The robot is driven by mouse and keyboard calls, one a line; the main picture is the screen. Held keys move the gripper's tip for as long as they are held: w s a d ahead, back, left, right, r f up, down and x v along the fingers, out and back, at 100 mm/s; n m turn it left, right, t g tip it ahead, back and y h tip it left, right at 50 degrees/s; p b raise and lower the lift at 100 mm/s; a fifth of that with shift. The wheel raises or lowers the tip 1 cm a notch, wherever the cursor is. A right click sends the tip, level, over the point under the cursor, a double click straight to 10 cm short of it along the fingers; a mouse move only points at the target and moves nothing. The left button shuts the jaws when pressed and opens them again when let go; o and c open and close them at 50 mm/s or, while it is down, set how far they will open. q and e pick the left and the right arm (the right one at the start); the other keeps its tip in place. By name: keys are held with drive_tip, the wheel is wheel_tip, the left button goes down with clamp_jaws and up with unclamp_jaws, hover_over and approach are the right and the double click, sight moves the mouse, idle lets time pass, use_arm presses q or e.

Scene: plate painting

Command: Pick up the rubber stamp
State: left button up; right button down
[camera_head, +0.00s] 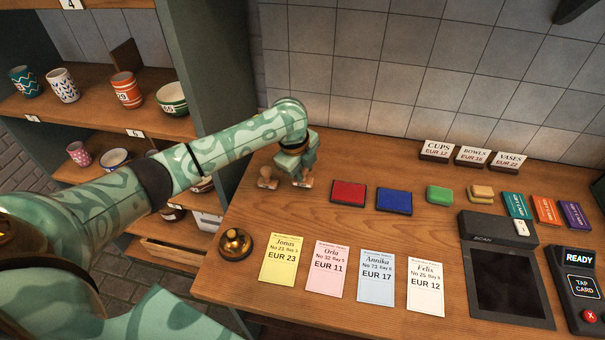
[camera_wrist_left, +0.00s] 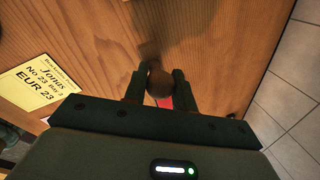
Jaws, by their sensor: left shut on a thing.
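Two small wooden stamps are at the back left of the counter. One stamp (camera_head: 267,179) sits left of my left gripper (camera_head: 303,170). The other stamp (camera_head: 303,182) is at the gripper's fingertips. In the left wrist view, the two dark fingers of my left gripper (camera_wrist_left: 160,88) are shut on its round brown knob (camera_wrist_left: 160,83). A bit of red shows just below the knob. The fingers partly hide the held stamp, and I cannot tell whether it touches the counter. My right gripper is not in view.
A red ink pad (camera_head: 348,193) and a blue ink pad (camera_head: 394,201) lie right of the gripper. A brass bell (camera_head: 236,244) and several price cards, including a yellow one (camera_head: 281,260), are in front. A tiled wall (camera_head: 390,75) rises behind. Shelves with cups stand at left.

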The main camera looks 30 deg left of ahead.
use_arm(q)
drive_tip(key=s+d+r+p, duration=0.1)
drive_tip(key=s+r+p, duration=0.4)
drive_tip(key=s+r, duration=0.4)
drive_tip(key=s, duration=0.4)
drive_tip(key=shift+s+d+r, duration=0.2)
drive_tip(key=shift+s+d, duration=0.15)
drive_tip(key=o, duration=0.3)
drive_tip(key=shift+c, duration=1.1)
drive_tip(key=shift+o, duration=0.3)
drive_tip(key=shift+w, duration=0.1)
